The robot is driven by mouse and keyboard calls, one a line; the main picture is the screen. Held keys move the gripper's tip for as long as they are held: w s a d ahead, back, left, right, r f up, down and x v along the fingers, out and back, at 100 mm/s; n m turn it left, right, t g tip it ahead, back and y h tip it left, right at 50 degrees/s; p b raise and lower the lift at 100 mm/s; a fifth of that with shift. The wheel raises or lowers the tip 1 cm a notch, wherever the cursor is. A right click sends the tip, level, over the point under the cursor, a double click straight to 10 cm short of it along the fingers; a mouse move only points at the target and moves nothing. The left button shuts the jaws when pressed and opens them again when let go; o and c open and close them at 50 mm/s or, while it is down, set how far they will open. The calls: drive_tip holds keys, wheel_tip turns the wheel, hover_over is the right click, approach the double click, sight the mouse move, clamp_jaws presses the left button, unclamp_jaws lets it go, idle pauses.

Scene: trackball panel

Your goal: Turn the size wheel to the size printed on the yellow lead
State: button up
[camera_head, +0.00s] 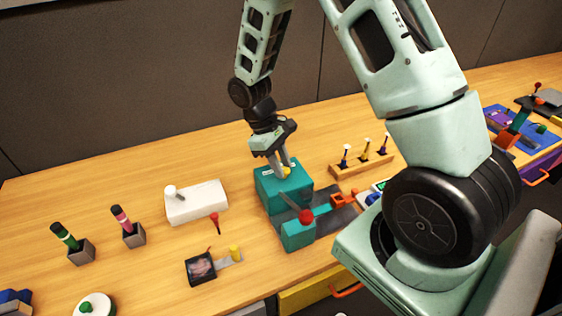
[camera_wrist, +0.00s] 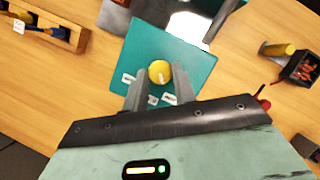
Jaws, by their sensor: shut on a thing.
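A teal box-shaped machine (camera_head: 266,195) stands on the bench, with a red-knobbed lever in front. On its top is a round yellow wheel (camera_wrist: 160,70) with a pale pointer mark. Small white labels (camera_wrist: 169,99) sit around the wheel; their print is too small to read. My gripper (camera_head: 279,172) points down over the machine top. Its fingers (camera_wrist: 159,84) are shut on the yellow wheel, one on each side. A yellow piece (camera_head: 366,149), probably the yellow lead, stands in the middle of a wooden rack behind right. Its print cannot be read.
The wooden rack (camera_head: 345,171) also holds a dark blue and a purple piece. A white box (camera_head: 196,202) stands left of the machine. A small black tray (camera_head: 201,268) lies at the front. Bare bench lies between the machine and the rack.

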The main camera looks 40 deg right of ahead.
drive_tip(key=m, duration=0.2)
drive_tip(key=m+y+p, duration=0.1)
drive_tip(key=m, duration=0.1)
drive_tip(key=shift+d+r+y, duration=0.1)
drive_tip(key=shift+d+y, duration=0.1)
drive_tip(key=shift+y, duration=0.1)
drive_tip(key=shift+d+m+y+p, duration=0.15)
drive_tip(key=shift+m+y+p, duration=0.55)
drive_tip(key=shift+m, duration=1.4)
drive_tip(key=o, duration=1)
drive_tip(key=b+v, duration=0.2)
drive_tip(key=v, duration=1.5)
drive_tip(key=shift+d, duration=0.2)
drive_tip(key=shift+r, duration=0.1)
